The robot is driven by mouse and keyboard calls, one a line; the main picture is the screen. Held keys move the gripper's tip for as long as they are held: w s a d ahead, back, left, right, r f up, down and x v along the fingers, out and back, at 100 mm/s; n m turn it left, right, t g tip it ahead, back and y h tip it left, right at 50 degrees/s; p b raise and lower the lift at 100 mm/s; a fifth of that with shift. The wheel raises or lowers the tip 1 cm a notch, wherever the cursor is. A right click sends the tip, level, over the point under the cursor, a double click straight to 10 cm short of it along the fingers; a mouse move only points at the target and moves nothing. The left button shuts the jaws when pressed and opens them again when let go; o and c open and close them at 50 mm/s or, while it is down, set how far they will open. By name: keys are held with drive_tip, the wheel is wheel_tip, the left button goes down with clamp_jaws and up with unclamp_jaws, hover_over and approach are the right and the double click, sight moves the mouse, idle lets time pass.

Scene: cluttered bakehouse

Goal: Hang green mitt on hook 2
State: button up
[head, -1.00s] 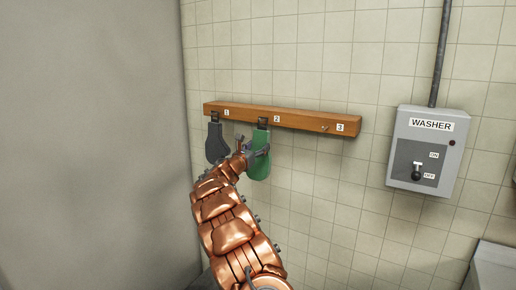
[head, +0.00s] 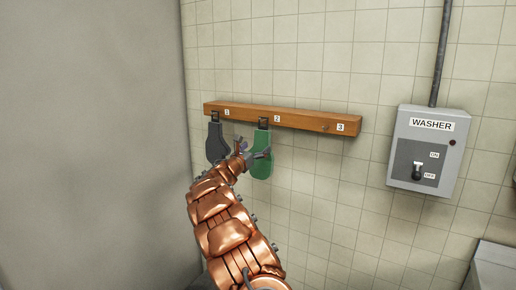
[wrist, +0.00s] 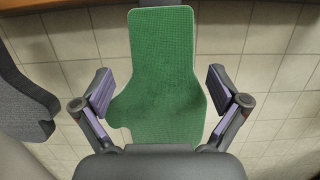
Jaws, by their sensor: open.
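The green mitt (head: 261,156) hangs on the wooden rail at the hook beside label 2 (head: 277,118). Its upper end meets the dark hook (head: 263,122), and it hangs down against the tiled wall. My gripper (head: 257,155) is at the mitt's left side in the head view. In the wrist view the green mitt (wrist: 160,75) fills the middle, between the two spread fingers of my gripper (wrist: 162,92). Gaps show between both fingers and the mitt, so the gripper is open and holds nothing. The exact loop on the hook is hidden.
A dark grey mitt (head: 217,143) hangs at hook 1, close on the left, and shows in the wrist view (wrist: 22,100). Hook 3 (head: 326,127) on the rail (head: 300,120) is bare. A grey washer switch box (head: 424,150) is on the wall at right.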

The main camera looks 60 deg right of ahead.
drive_tip(key=a+f, duration=0.2)
drive_tip(key=a, duration=0.8)
drive_tip(key=shift+s+a, duration=0.3)
drive_tip(key=shift+a, duration=0.1)
drive_tip(key=s+a+r+m+g+y, duration=0.2)
drive_tip(key=s+a+m+g+y, duration=0.3)
drive_tip(key=s+a+m, duration=1)
drive_tip(key=s+a+f+m+t+y, duration=0.1)
drive_tip(key=s+a+f+y, duration=0.4)
drive_tip(key=a, duration=0.8)
drive_tip(key=s+a+f+m+y, duration=0.1)
drive_tip(key=s+a+f+y, duration=0.4)
drive_tip(key=a, duration=0.9)
drive_tip(key=s+a+f+m+t+y, duration=0.1)
drive_tip(key=s+a+f+y, duration=0.4)
drive_tip(key=a, duration=0.9)
drive_tip(key=s+f, duration=0.2)
drive_tip(key=s, duration=0.2)
drive_tip(key=shift+a+f+t, duration=0.15)
drive_tip(key=shift+f+t, duration=0.15)
